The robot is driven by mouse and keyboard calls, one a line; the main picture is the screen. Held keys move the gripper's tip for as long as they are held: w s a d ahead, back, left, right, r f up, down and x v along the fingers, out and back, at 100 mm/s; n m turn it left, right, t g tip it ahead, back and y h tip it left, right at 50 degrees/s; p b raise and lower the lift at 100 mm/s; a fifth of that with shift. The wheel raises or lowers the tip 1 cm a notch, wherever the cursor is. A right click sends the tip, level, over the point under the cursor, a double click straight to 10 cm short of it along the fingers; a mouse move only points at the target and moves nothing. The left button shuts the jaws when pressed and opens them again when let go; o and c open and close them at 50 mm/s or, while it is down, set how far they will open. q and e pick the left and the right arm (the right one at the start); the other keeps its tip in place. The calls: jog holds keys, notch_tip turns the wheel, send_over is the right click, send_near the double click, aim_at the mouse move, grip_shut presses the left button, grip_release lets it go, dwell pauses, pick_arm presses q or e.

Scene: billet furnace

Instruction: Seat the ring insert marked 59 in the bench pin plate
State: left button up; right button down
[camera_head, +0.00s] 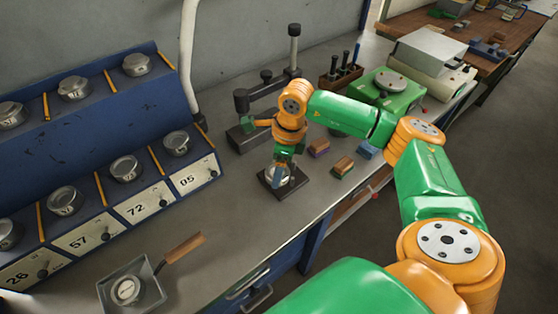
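The dark square pin plate (297,185) lies on the grey bench near its front edge. A silvery round ring insert (277,175) is at the plate; its number is not readable. My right gripper (282,162) points down from the orange wrist, directly over this ring. Its fingertips overlap the ring's upper side, and I cannot tell whether they grip it. The pins and the ring's underside are hidden, so I cannot tell whether the ring touches the plate. Another metal ring-like piece (126,290) lies in a square metal tray (148,273) at the front left. My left gripper is out of view.
A blue rack (120,118) with metal pots and labels 26, 57, 72 and 05 stands at left. A dark stand with a post (293,50) is behind the plate. Small coloured blocks (342,167) and a green device (388,92) are to the right. A wooden handle (184,247) lies by the tray.

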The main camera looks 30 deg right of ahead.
jog(key=w+d+m, duration=0.1)
jog(key=w+d+m+b, duration=0.1)
jog(key=d, duration=0.1)
jog(key=shift+w+d+r+m, duration=0.15)
jog(key=shift+d+r+m, duration=0.05)
jog(key=shift+r+m, duration=0.2)
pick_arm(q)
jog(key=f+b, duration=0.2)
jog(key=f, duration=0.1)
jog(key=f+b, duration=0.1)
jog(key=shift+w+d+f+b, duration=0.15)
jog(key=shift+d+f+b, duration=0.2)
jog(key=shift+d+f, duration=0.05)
pick_arm(e)
notch_tip(320, 180, down, 5)
jog(key=shift+r, duration=0.15)
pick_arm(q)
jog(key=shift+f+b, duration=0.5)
pick_arm(e)
jog(key=shift+f, duration=0.55)
jog(key=shift+c, duration=0.9)
grip_release()
jog(key=shift+a+r, duration=0.1)
jog(key=shift+h, duration=0.3)
